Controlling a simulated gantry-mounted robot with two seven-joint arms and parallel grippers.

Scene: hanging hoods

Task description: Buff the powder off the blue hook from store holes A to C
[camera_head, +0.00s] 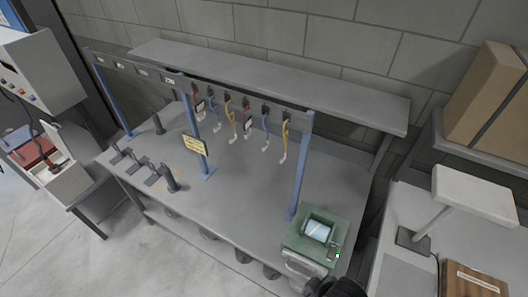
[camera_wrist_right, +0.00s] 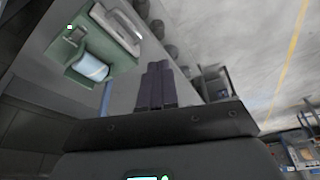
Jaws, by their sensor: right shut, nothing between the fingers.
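Several hooks hang in a row from the rail of a frame on the grey table. Two are blue: one left of the middle (camera_head: 215,120) and one further right (camera_head: 266,136). Red and yellow hooks hang among them, with pale lower ends. The letters of the store holes are too small to read. A green unit (camera_head: 297,240) with a pale blue-white roller (camera_head: 317,231) stands at the table's front right corner; its roller also shows in the right wrist view (camera_wrist_right: 91,67). My right gripper (camera_wrist_right: 157,70) is shut and empty, beside this unit. My left gripper is not in view.
A yellow sign (camera_head: 194,145) is by the frame's middle post. Dark upright pegs and handles (camera_head: 150,172) stand at the table's left. A grey shelf (camera_head: 300,85) runs behind the rail. A lamp-like stand (camera_head: 474,194) is at right. The table's middle is clear.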

